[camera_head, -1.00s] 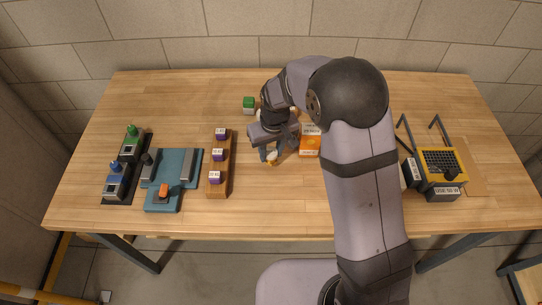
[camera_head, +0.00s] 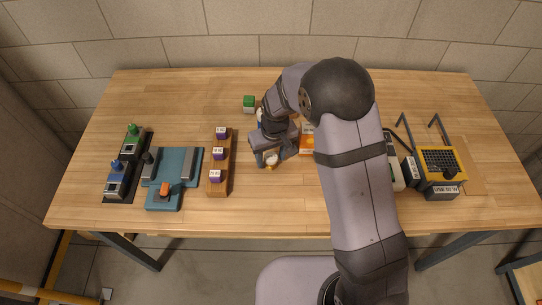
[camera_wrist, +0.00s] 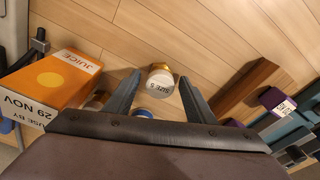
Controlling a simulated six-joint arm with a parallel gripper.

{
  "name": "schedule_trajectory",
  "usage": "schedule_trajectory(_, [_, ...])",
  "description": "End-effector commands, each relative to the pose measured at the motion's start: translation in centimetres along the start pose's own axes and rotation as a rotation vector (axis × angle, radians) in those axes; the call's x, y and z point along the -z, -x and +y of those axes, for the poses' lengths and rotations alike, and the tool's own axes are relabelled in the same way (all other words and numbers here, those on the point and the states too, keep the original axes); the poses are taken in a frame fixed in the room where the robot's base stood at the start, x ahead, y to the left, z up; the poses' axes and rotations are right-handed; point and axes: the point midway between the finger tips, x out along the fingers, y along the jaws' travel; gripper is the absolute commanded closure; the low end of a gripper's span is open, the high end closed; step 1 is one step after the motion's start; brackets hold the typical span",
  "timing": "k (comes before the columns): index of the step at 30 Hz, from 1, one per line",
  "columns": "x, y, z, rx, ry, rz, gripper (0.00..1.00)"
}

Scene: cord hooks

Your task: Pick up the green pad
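A small block with a green top and pale lower part (camera_head: 249,103) stands at the back of the table, behind and left of my gripper. Another green piece (camera_head: 133,131) sits on a dark stand at the far left. I cannot tell for certain which one is the green pad. My gripper (camera_head: 270,160) is open over the middle of the table, its fingers pointing down. In the wrist view, my gripper (camera_wrist: 159,78) has a white and gold item marked "SIZE 5" (camera_wrist: 160,82) showing between its fingers. I cannot tell whether they touch it. Neither green piece shows clearly there.
An orange juice box (camera_wrist: 52,80) stands beside my gripper. A wooden rack (camera_head: 226,186) with purple labelled blocks is to its left. A teal fixture (camera_head: 162,201) lies further left. A yellow-topped device (camera_head: 443,164) stands at the right. The table's front middle is clear.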

Motion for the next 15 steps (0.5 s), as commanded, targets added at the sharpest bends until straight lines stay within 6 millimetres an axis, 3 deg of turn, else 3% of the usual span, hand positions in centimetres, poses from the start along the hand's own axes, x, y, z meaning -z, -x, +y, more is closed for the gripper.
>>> schedule_trajectory(8, [0.1,0.8,0.0,0.000,0.000,0.002,0.50])
schedule_trajectory(15, [0.2,3.8,0.0,0.000,0.000,0.006,0.50])
